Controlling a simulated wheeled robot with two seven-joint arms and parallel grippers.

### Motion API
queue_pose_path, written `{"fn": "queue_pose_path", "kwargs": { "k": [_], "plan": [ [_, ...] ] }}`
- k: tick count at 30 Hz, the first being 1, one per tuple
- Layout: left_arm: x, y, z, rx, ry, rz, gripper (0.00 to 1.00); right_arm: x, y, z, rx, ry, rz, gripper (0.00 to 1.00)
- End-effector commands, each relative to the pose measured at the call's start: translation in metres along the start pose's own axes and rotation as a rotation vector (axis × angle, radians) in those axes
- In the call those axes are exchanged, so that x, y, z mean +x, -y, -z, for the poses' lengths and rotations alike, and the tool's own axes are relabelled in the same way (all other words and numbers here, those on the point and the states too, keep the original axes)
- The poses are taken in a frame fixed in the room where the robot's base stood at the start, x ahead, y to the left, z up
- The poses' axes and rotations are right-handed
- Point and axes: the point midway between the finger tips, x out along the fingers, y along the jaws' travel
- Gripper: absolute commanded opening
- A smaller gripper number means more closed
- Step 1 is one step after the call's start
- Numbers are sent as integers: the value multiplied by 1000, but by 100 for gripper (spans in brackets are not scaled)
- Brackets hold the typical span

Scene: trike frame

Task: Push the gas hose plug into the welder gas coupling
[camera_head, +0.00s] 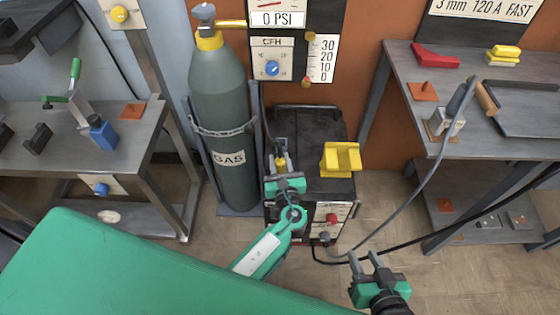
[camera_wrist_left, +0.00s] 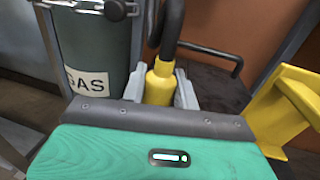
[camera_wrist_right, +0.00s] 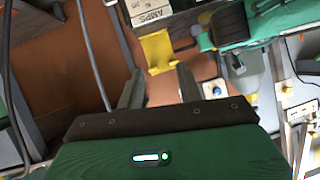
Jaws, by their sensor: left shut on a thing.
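The yellow gas hose plug (camera_head: 281,163) is between the fingers of my left gripper (camera_head: 280,156), at the left side of the welder (camera_head: 312,125). In the left wrist view the plug (camera_wrist_left: 160,88) is upright, with the black hose (camera_wrist_left: 172,30) rising from its top. My left gripper is shut on it. I cannot make out the gas coupling; the plug's lower end is hidden by the gripper, so I cannot tell whether it touches anything. My right gripper (camera_head: 364,258) is open and empty, in front and right of the welder; its spread fingers show in the right wrist view (camera_wrist_right: 160,88).
A yellow bracket (camera_head: 341,160) sits on the welder's top, right of my left gripper. The grey-green gas cylinder (camera_head: 220,100) stands chained to the left. Metal benches (camera_head: 105,160) flank both sides. A grey cable (camera_head: 420,190) hangs from the right bench near my right gripper.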

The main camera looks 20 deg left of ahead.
Motion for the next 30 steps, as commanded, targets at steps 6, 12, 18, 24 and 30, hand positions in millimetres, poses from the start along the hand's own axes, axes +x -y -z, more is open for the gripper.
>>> {"fn": "queue_pose_path", "kwargs": {
  "k": [6, 12, 18, 24, 30],
  "plan": [
    [0, 0, 6, 0, 0, 0, 6, 2, -1, -4, 0, 0, 0, 36],
    [0, 0, 7, 0, 0, 0, 55, 2, -1, -4, 0, 0, 0, 36],
    [0, 0, 7, 0, 0, 0, 55, 2, -1, -4, 0, 0, 0, 36],
    [0, 0, 7, 0, 0, 0, 55, 2, 2, -2, 2, -18, 6, 36],
    [0, 0, 7, 0, 0, 0, 55, 2, 14, 7, 14, -111, 33, 36]
  ]
}}
